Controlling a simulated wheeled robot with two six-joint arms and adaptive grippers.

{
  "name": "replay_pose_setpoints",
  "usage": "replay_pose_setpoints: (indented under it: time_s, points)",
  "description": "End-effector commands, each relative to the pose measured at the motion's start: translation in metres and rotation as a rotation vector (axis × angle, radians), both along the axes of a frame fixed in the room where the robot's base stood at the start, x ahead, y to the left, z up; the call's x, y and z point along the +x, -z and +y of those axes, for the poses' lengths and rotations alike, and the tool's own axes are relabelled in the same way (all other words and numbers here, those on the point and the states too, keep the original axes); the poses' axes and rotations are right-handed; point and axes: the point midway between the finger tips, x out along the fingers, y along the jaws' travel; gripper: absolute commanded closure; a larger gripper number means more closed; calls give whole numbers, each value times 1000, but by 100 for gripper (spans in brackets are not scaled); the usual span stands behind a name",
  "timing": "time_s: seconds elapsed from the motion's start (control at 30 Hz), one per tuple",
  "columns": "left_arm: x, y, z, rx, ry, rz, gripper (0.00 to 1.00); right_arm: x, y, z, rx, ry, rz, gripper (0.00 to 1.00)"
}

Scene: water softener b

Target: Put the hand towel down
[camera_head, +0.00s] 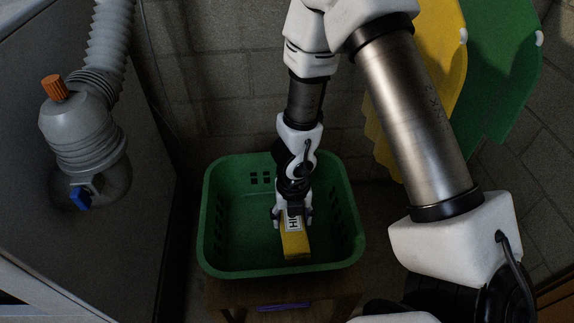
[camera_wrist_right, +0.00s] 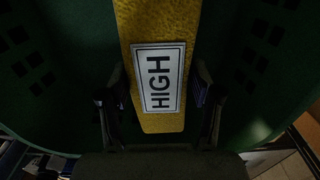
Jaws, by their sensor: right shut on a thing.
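The hand towel (camera_head: 295,246) is a narrow yellow folded piece with a white label reading HIGH. It is inside the green basket (camera_head: 211,237), low over or on its floor; I cannot tell whether it touches the floor. My right gripper (camera_head: 292,215) reaches down into the basket and is shut on the towel, one finger on each side. In the right wrist view the towel (camera_wrist_right: 158,122) lies between the fingers of the gripper (camera_wrist_right: 157,92), with the label facing the camera. My left gripper is not in view.
The basket stands on a small wooden stand (camera_head: 340,285). A grey pipe fitting (camera_head: 85,135) with an orange knob and blue lever is at left. Yellow (camera_head: 440,60) and green (camera_head: 505,70) panels hang at upper right. The basket floor left of the towel is clear.

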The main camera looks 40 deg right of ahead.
Motion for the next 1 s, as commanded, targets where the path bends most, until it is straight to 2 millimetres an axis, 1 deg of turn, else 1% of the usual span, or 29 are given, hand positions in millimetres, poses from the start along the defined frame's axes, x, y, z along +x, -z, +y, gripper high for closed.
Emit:
replay_pose_setpoints:
  time_s: [0.03, 0.17, 0.3, 0.33, 0.57, 0.7, 0.73, 0.8, 1.0]
  points:
    - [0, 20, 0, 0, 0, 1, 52, 0, 21, 0, 0, 0, 0, 76]
    - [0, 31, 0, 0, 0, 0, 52, 0, 33, 0, -1, 0, -1, 76]
    - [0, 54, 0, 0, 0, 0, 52, 0, 59, 0, -1, 0, -1, 76]
    - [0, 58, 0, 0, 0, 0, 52, 1, 63, 0, -1, 0, -1, 76]
    - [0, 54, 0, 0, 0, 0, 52, 1, 59, 0, -1, 1, -2, 76]
    - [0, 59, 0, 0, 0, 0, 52, 1, 64, 0, -1, 1, -2, 76]
    - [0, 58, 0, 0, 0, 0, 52, 1, 64, 0, -1, 1, -1, 32]
    - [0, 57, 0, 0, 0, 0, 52, 1, 62, 0, -1, 1, -1, 11]
    - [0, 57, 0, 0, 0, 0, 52, 1, 62, 0, -1, 1, -1, 11]
